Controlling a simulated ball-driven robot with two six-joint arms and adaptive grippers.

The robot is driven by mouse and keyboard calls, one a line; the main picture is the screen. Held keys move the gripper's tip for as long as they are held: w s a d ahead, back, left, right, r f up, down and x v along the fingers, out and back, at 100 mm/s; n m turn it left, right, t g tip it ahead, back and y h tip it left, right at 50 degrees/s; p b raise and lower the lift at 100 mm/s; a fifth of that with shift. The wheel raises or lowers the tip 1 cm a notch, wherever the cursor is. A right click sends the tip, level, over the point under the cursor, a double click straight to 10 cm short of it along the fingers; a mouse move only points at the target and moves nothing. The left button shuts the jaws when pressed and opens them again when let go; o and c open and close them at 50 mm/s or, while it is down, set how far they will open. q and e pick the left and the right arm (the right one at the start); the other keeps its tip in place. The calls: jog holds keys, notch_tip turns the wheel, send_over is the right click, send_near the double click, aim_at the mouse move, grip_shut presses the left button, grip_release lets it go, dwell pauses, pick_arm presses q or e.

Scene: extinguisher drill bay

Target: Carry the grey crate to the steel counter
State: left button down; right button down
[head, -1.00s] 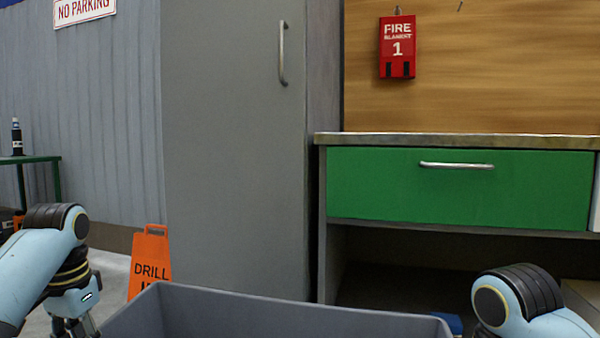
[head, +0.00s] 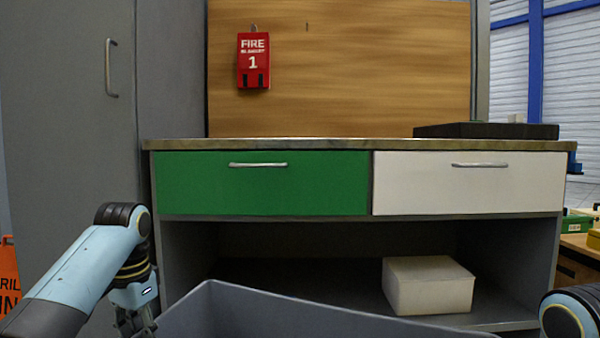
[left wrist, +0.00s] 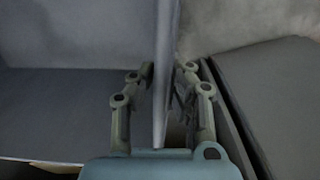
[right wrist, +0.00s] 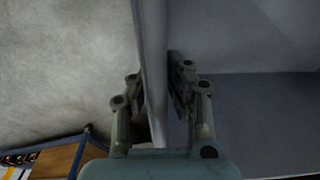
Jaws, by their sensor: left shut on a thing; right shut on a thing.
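The grey crate (head: 265,317) shows at the bottom of the head view, its far rim and inner wall in sight; its floor and contents are hidden there. The steel counter (head: 330,145) stands ahead, beyond the crate, with a green drawer (head: 262,190) and a white drawer (head: 468,190). My left gripper (head: 138,326) is at the crate's left side; in the left wrist view its fingers (left wrist: 162,80) are shut on the crate wall. My right gripper is outside the head view; in the right wrist view its fingers (right wrist: 157,80) are shut on the opposite wall.
A black flat object (head: 487,130) lies on the counter's right part; the left and middle look clear. A white box (head: 427,285) sits on the shelf below. A tall grey cabinet (head: 70,150) adjoins the counter's left. An orange sign (head: 10,280) stands far left.

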pick_arm(q)
jog(key=shift+w+d+r, duration=0.1)
jog(key=shift+d+r, duration=0.05)
jog(key=shift+r, duration=0.05)
pick_arm(e)
jog(key=shift+w+r, duration=0.1)
jog(key=shift+r, duration=0.1)
